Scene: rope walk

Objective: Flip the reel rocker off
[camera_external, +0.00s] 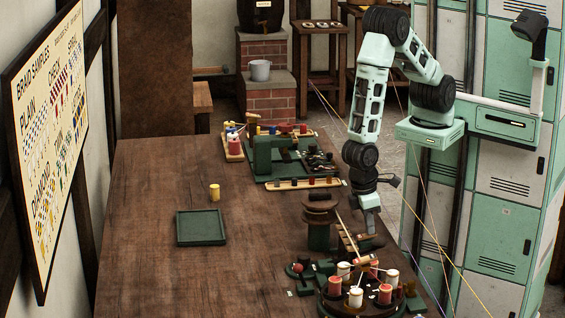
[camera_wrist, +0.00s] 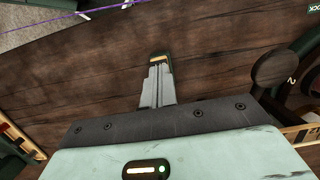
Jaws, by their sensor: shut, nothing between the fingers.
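My gripper (camera_external: 372,227) is shut and empty, pointing down near the right edge of the wooden table, just right of a dark reel-like drum on a green stand (camera_external: 319,232).
A round stand with red and white bobbins (camera_external: 357,297) is close in front of my gripper. A green machine with bobbin racks (camera_external: 263,157) stands behind. A green tray (camera_external: 201,240) and a yellow bobbin (camera_external: 214,192) lie left.

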